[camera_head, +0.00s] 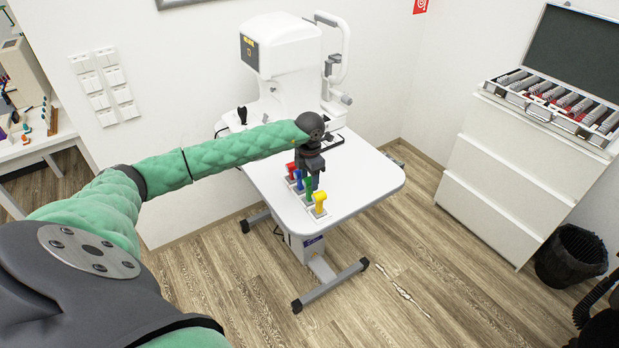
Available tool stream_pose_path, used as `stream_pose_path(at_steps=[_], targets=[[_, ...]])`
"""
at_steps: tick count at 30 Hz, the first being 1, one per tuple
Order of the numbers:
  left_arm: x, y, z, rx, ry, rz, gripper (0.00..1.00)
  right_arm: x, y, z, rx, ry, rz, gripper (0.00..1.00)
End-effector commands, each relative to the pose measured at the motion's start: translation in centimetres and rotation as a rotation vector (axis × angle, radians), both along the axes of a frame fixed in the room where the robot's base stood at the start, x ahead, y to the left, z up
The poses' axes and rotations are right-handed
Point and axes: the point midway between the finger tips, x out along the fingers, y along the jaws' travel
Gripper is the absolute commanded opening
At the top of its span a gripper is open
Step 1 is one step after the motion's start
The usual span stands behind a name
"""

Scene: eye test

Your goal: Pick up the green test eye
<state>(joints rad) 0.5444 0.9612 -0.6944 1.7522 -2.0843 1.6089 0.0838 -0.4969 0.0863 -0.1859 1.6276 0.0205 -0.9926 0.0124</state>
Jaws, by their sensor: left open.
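The green test eye (308,189) stands upright on the white table (365,188), in a short row with the red (291,170), blue (298,180) and yellow (320,200) test eyes. Each appears to have a small pale base. My left gripper (315,178) is open and points down over the row, close to the green and blue test eyes. It partly covers the space behind them. I cannot tell whether its fingers touch the green test eye. My right gripper is not in view.
A white eye-testing machine (285,50) stands at the table's back. The table's right part is clear. To the right are a white drawer cabinet (505,180) with an open lens case (560,100) and a black bin (570,255). A dark object shows at the lower right edge.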

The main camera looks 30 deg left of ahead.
Motion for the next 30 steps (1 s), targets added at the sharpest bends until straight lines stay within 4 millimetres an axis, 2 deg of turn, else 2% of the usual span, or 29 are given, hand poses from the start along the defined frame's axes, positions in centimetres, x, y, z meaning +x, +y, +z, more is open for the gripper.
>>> stream_pose_path(at_steps=[1,5,6,19,30], targets=[[0.0,0.0,0.0,0.000,0.000,0.000,0.47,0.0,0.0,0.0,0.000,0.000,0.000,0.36],[0.0,0.0,0.0,0.000,0.000,0.000,0.21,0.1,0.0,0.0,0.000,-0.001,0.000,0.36],[0.0,0.0,0.0,0.000,0.000,0.000,0.18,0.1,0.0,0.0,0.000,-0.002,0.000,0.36],[0.0,0.0,0.2,0.000,0.000,0.000,0.17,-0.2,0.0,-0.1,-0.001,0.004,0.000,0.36],[0.0,0.1,1.9,0.001,0.000,0.001,0.17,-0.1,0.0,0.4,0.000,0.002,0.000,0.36]])
